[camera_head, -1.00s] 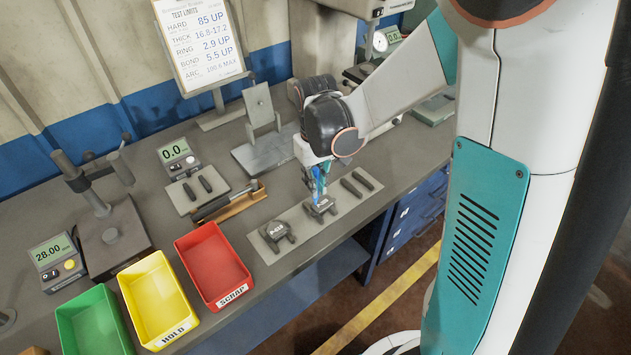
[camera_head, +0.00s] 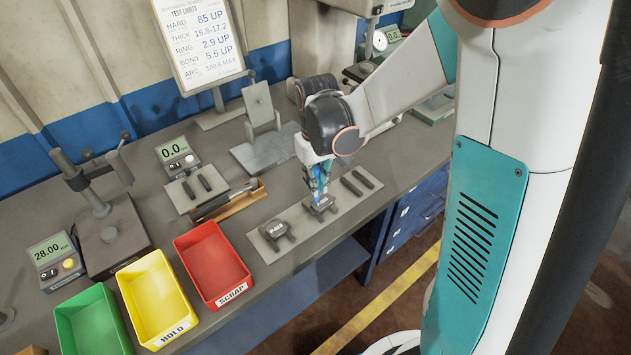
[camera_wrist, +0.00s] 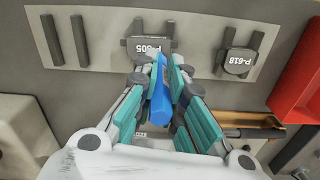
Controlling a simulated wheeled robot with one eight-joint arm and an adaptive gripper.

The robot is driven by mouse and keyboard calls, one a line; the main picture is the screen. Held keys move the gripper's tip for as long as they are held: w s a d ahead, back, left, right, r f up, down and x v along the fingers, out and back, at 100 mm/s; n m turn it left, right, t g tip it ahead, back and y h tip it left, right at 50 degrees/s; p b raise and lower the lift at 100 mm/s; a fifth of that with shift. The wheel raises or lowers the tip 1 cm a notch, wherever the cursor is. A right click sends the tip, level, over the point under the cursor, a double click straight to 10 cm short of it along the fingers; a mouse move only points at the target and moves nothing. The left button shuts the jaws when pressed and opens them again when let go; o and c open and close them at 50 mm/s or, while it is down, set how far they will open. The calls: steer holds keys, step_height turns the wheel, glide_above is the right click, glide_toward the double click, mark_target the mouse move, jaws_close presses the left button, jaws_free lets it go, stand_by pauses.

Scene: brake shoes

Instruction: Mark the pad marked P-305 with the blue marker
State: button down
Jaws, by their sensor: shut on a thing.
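My gripper (camera_head: 318,188) is shut on the blue marker (camera_wrist: 160,100), which points down between the fingers. The marker also shows in the head view (camera_head: 316,180). Its tip is at or just above the near part of the pad marked P-305 (camera_wrist: 149,44); contact cannot be told. In the wrist view the first characters of that label are partly covered by the gripper. The same pad shows under my gripper in the head view (camera_head: 321,207). A second pad, marked P-618 (camera_wrist: 239,62), lies beside it on the light mat (camera_wrist: 196,50).
Two dark bars (camera_head: 357,183) lie on the mat's far end. A red SCRAP bin (camera_head: 213,262), a yellow HOLD bin (camera_head: 158,301) and a green bin (camera_head: 92,322) stand left. A wooden holder (camera_head: 238,205) with a dark tool lies behind the mat.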

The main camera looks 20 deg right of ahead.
steer(key=shift+w+d, duration=0.3)
steer(key=shift+d, duration=0.6)
steer(key=shift+w+d, duration=0.3)
steer(key=shift+d, duration=0.55)
stand_by(2.3)
steer(key=shift+r, duration=0.15)
step_height(320, 180, up, 7)
steer(key=p, duration=0.4)
stand_by(0.7)
steer(key=shift+f, duration=0.2)
